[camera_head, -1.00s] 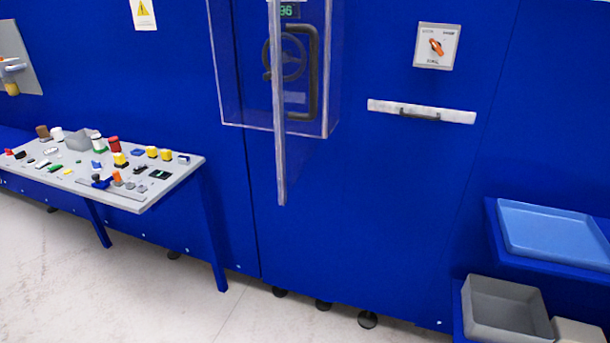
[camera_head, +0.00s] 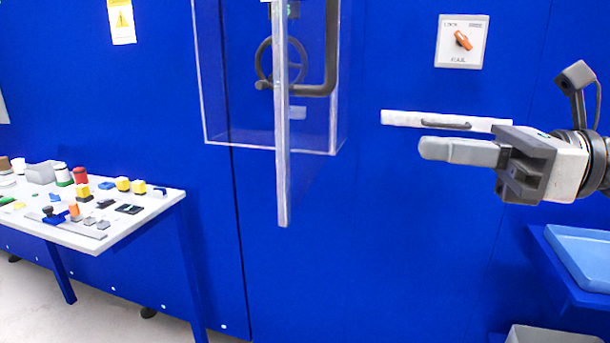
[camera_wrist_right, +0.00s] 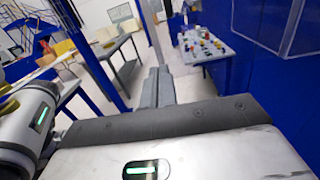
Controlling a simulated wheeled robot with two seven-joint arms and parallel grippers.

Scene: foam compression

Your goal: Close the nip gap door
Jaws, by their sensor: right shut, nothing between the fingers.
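The nip gap door (camera_head: 283,150) is a clear panel with a pale edge, swung out from the blue machine, so it shows nearly edge-on in the head view. My left gripper is not in view.
A control table (camera_head: 130,215) with coloured knobs stands at left. A switch plate with an orange knob (camera_head: 462,40) and a white drawer-like strip with a handle (camera_head: 400,118) are on the machine wall. A blue tray (camera_head: 580,255) is at lower right.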

